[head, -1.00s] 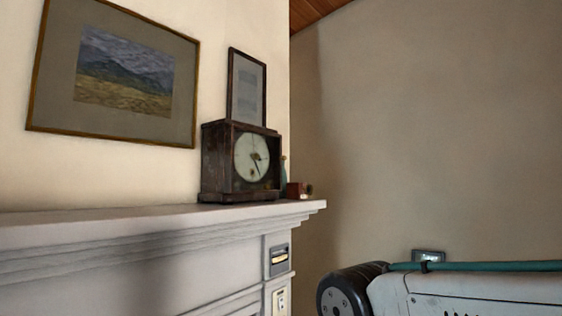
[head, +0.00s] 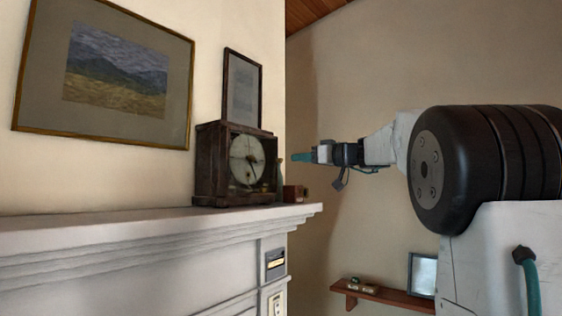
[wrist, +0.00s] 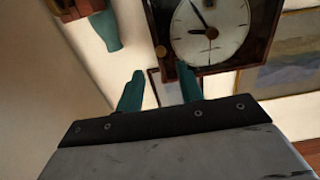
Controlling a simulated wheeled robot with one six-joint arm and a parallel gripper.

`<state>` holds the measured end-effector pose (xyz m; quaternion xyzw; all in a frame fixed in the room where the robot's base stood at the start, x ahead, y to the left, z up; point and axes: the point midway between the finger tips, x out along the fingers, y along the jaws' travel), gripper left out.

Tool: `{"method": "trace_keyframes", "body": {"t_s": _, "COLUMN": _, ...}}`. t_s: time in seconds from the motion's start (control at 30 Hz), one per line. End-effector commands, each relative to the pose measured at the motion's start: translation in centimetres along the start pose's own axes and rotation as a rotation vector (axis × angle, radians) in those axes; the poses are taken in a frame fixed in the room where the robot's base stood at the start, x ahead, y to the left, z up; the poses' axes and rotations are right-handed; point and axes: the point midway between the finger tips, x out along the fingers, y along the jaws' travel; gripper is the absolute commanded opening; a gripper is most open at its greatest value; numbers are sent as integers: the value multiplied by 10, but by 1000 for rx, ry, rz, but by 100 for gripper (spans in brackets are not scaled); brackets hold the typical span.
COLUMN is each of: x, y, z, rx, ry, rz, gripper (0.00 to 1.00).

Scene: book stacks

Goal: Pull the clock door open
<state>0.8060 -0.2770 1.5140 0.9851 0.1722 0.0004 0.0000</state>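The clock (head: 207,165) is a dark brown wooden box with a pale round dial (head: 247,160). It stands upright on the mantel, and its front door looks shut. My gripper (head: 297,157) has teal fingers and is to the right of the clock, apart from it, at about dial height. In the wrist view my gripper (wrist: 160,73) is open and empty, with the two fingertips apart. There the clock (wrist: 262,28) shows at the top, beyond and right of the fingertips.
The mantel (head: 130,220) runs under the clock. A low shelf (head: 390,297) is at lower right.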

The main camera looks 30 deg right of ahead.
Motion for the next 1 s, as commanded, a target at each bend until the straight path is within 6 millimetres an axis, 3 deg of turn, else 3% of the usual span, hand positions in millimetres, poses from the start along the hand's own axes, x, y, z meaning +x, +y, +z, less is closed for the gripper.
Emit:
{"method": "trace_keyframes", "body": {"t_s": 0.4, "x": 62, "y": -1, "z": 0, "rx": 0, "ry": 0, "rz": -4, "gripper": 37}}
{"method": "trace_keyframes", "body": {"t_s": 0.8, "x": 73, "y": -2, "z": 0, "rx": 0, "ry": -1, "rz": -2, "gripper": 37}}
{"method": "trace_keyframes", "body": {"t_s": 0.83, "x": 73, "y": -2, "z": 0, "rx": 1, "ry": -1, "rz": -2, "gripper": 34}}
{"method": "trace_keyframes", "body": {"t_s": 0.97, "x": 73, "y": -2, "z": 0, "rx": 0, "ry": -1, "rz": -2, "gripper": 0}}
{"method": "trace_keyframes", "body": {"t_s": 1.0, "x": 73, "y": -2, "z": 0, "rx": 0, "ry": -1, "rz": -2, "gripper": 0}}
